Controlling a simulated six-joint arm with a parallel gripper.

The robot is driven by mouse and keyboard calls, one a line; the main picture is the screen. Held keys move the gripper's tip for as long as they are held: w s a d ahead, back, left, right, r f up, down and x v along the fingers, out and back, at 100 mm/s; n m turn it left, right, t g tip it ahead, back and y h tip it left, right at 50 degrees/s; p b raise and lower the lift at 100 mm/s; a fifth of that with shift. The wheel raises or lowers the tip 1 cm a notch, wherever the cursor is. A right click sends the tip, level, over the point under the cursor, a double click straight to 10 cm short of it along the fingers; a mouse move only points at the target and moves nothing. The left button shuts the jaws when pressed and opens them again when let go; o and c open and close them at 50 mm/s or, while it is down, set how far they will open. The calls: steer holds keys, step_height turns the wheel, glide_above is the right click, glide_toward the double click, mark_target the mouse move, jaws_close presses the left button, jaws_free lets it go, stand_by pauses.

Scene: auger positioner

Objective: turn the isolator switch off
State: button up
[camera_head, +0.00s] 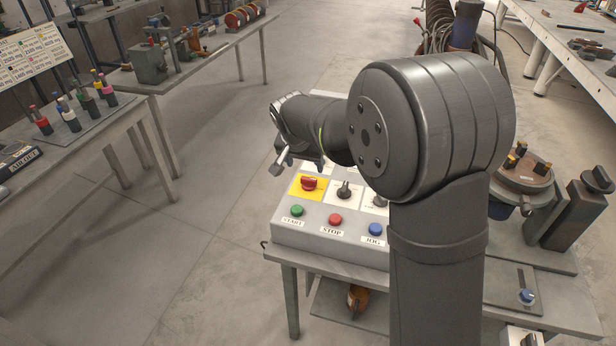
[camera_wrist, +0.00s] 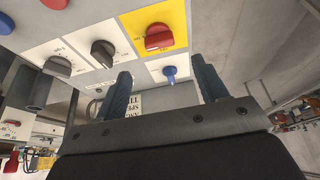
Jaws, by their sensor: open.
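The isolator switch appears to be the red rotary knob (camera_head: 309,184) on a yellow plate (camera_head: 298,193) of the grey control box (camera_head: 318,238). Its handle lies roughly crosswise. In the wrist view the red knob (camera_wrist: 158,37) sits at the upper middle on its yellow plate (camera_wrist: 178,20). My gripper (camera_head: 297,165) is above and behind the knob in the head view. In the wrist view my gripper (camera_wrist: 160,67) is open, with both fingers apart and nothing between them touching. The knob is beyond the fingertips.
Black selector knobs (camera_head: 344,189) sit beside the yellow plate. Green START (camera_head: 297,210), red STOP (camera_head: 335,219) and blue JOG (camera_head: 375,229) buttons line the front. A small blue knob (camera_wrist: 169,73) is close to the fingertips. My arm hides the box's right side.

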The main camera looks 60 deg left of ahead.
mark_target(308, 179)
steer(key=x, duration=0.8)
steer(key=shift+f, duration=0.15)
steer(key=c, duration=1)
